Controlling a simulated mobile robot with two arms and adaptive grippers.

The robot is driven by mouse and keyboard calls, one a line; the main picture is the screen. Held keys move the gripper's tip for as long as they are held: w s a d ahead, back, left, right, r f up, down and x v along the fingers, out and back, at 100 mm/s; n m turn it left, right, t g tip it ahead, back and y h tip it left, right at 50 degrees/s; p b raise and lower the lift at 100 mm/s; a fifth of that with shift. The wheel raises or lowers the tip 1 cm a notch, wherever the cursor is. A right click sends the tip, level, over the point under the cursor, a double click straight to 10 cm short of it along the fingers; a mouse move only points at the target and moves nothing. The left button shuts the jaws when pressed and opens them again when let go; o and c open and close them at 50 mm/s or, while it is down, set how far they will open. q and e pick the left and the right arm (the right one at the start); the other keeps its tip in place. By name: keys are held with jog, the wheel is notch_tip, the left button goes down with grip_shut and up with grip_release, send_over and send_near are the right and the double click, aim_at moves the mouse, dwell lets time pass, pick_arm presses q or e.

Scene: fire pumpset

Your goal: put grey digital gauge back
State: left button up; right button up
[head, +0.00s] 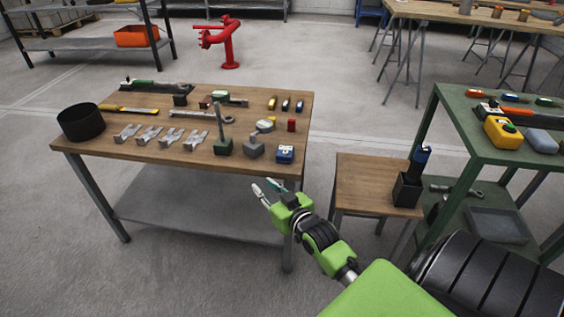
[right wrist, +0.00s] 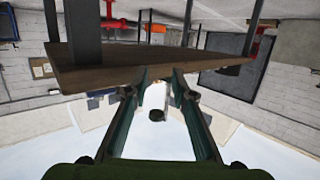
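On the wooden table, a gauge with a round pale face (head: 265,125) stands near the right end, behind a grey block (head: 254,148). The frames are too small to tell whether it is the grey digital gauge. My right gripper (head: 263,186) is just off the table's front edge, near the right corner, with its fingers apart and nothing seen held. In the right wrist view, which looks upside down, the open right fingers (right wrist: 162,82) face the table edge. A small dark round object (right wrist: 157,115) shows beyond them; I cannot tell what it is. My left gripper is out of view.
A small side table (head: 362,182) bears a black holder (head: 407,191). A green shelf (head: 452,128) stands at right.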

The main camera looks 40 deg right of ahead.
jog(key=s+a+f+n+g+y, duration=0.1)
jog(key=s+a+f+g, duration=0.4)
jog(key=f, duration=0.6)
jog(key=s+a+f+n+g+y, duration=0.1)
jog(key=s+a+f+g, duration=0.1)
jog(key=s+a+f, duration=0.55)
jog(key=s+a+f+g, duration=0.2)
jog(key=s+f+g, duration=0.1)
jog(key=s+f, duration=0.3)
jog(key=s+a+f+n+g, duration=0.1)
jog(key=s+a+f+g, duration=0.1)
jog(key=s+f, duration=0.4)
jog(key=s+g, duration=0.1)
jog(key=s, duration=0.3)
jog(key=shift+s+a, duration=0.35)
jog(key=shift+s, duration=0.05)
